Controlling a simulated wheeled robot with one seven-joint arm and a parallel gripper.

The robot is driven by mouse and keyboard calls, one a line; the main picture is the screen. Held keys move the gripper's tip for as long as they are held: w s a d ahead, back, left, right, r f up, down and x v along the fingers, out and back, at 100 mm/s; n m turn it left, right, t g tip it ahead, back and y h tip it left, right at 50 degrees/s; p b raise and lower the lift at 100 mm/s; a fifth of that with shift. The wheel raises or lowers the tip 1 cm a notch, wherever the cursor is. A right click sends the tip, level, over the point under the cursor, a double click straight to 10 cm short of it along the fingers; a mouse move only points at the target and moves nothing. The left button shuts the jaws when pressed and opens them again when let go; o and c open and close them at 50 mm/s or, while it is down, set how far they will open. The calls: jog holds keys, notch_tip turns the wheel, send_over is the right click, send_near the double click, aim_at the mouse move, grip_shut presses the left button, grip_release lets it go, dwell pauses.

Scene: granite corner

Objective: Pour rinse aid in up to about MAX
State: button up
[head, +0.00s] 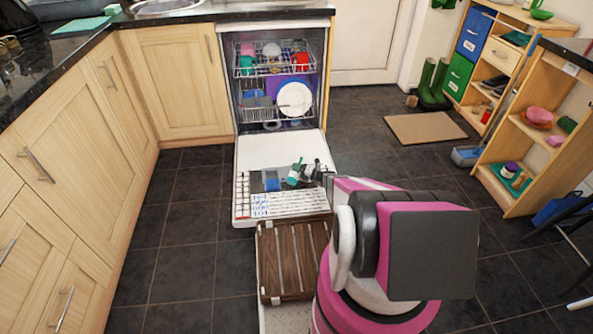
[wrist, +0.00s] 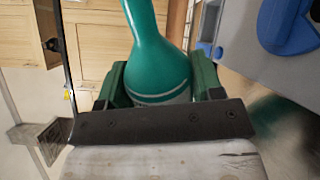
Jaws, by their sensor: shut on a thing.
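A teal bottle (wrist: 160,58) with a pale band near its lower end is between the two green fingers of my gripper (wrist: 160,82), which is shut on it. In the head view the bottle (head: 294,172) is tilted above the open dishwasher door (head: 280,150), and my gripper (head: 303,172) is beside it. A blue part (wrist: 286,22) on a grey panel shows at the upper right of the wrist view, apart from the bottle. In the head view a blue part (head: 271,182) is on the door, left of the bottle. I cannot see any fill level or MAX mark.
The dishwasher racks (head: 262,66) hold cups and a white plate (head: 295,98). A brown slatted board (head: 294,258) lies in front of the door. Wooden cabinets (head: 75,110) line the left. A shelf unit (head: 515,140) stands right. Tiled floor is clear left of the door.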

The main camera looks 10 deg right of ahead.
jog(key=shift+f+m, duration=0.25)
jog(key=shift+m, duration=0.25)
jog(key=shift+f, duration=0.1)
jog(key=shift+s+f+m, duration=0.1)
jog(key=shift+f+m, duration=0.1)
jog(key=shift+m, duration=0.3)
dwell(0.5)
jog(key=shift+f+m, duration=0.35)
jog(key=shift+m, duration=0.05)
jog(key=shift+a, duration=0.1)
jog(key=shift+s+f, duration=0.1)
jog(key=shift+f, duration=0.05)
jog(key=shift+f+m, duration=0.35)
jog(key=shift+m, duration=0.15)
